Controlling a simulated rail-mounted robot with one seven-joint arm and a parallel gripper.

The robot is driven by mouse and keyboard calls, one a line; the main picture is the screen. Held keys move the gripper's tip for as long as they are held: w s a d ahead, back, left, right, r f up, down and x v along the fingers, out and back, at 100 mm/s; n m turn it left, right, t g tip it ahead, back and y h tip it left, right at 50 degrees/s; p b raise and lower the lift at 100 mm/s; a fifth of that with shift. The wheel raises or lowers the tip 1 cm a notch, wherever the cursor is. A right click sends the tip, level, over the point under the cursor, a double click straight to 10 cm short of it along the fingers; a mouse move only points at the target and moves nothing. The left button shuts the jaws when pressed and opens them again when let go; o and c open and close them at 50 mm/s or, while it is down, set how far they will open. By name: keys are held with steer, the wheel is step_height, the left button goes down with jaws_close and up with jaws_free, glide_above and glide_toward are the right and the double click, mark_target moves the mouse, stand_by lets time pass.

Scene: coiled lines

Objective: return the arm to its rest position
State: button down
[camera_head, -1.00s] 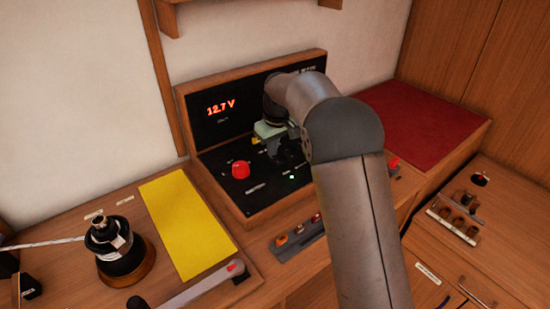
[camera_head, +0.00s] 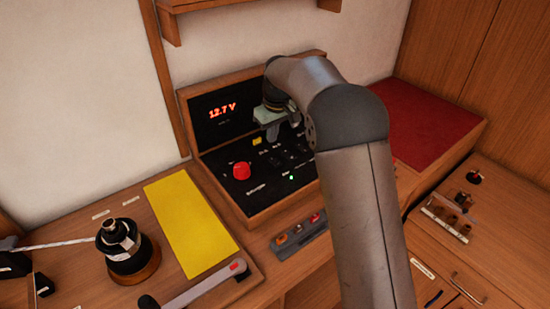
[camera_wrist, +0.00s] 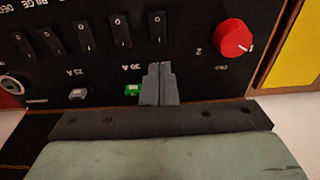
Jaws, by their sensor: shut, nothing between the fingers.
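My gripper (camera_head: 272,132) hangs in front of the black switch panel (camera_head: 220,165), over its sloping lower face. In the wrist view, the two dark fingers (camera_wrist: 158,82) are pressed together with nothing between them. They stand in front of the panel, just below a row of black rocker switches (camera_wrist: 119,30). The red knob (camera_head: 241,170) is left of my gripper in the head view and shows at the right in the wrist view (camera_wrist: 233,38). A gap to the panel is visible in the head view. My arm hides the panel's right part.
A yellow sheet (camera_head: 190,222) lies left of the panel, beside a dark winch (camera_head: 125,250) with a line. A handle (camera_head: 205,287) lies in front. A red pad (camera_head: 430,120) is at the right. A shelf (camera_head: 240,8) juts from the wall above.

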steer(key=s+d+r+m, duration=0.1)
steer(key=s+d+m, duration=0.1)
steer(key=s+d, duration=0.5)
steer(key=s+d+r+m, duration=0.2)
steer(key=s+d, duration=0.2)
steer(key=s, duration=0.7)
steer(key=s+d+r+m, duration=0.1)
steer(key=s+d+m, duration=0.1)
steer(key=s+d, duration=0.5)
steer(key=s+f+m+h, duration=0.1)
steer(key=s+f, duration=0.3)
steer(key=s, duration=1)
steer(key=shift+s+d+m+g, duration=0.2)
steer(key=shift+d+m+g, duration=0.05)
steer(key=shift+m+g, duration=0.15)
step_height(320, 180, down, 28)
steer(key=g+b, duration=0.1)
steer(key=b, duration=2.4)
steer(key=shift+b, duration=0.4)
